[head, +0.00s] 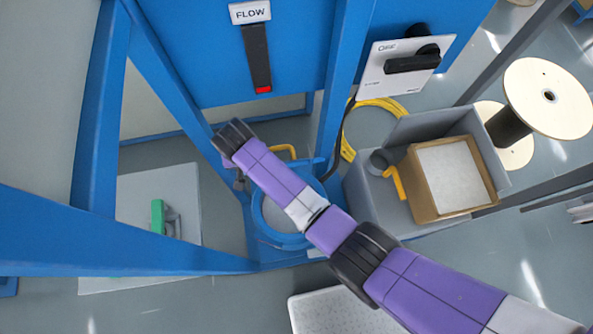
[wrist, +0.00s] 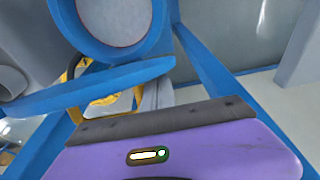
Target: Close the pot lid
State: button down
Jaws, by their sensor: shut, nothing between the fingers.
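The pot (head: 262,222) is a round blue ring with a grey interior, low in the blue frame and partly behind my arm. Its mouth is uncovered in the head view. In the wrist view the pot (wrist: 143,45) is at the top. The blue lid (head: 318,166) stands raised at the pot's back side, with a yellow handle (head: 283,149) behind it. In the wrist view the lid (wrist: 90,87) shows nearly edge-on, with the handle (wrist: 137,97) below it. My gripper (head: 239,181) is shut and empty, left of the lid; its fingertips are mostly hidden.
Blue frame posts (head: 347,70) stand close around the pot. A FLOW lever panel (head: 250,12) and a switch box (head: 398,70) are above. A grey bin with a cardboard box (head: 422,207) is to the right. A pale plate (head: 185,190) lies to the left.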

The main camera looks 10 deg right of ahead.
jog(key=shift+s+f+p, duration=0.35)
jog(key=shift+s, duration=0.45)
jog(key=shift+s+f+p, duration=0.3)
jog(key=shift+s, duration=0.45)
jog(key=s+f+b, duration=0.5)
jog(key=s+f, duration=0.3)
jog(key=f, duration=0.3)
jog(key=shift+s+a+f, duration=0.2)
jog(key=shift+s+f, duration=0.1)
jog(key=shift+f, duration=0.1)
dwell(0.4)
notch_tip(320, 180, up, 9)
jog(key=p, duration=0.6)
dwell(0.6)
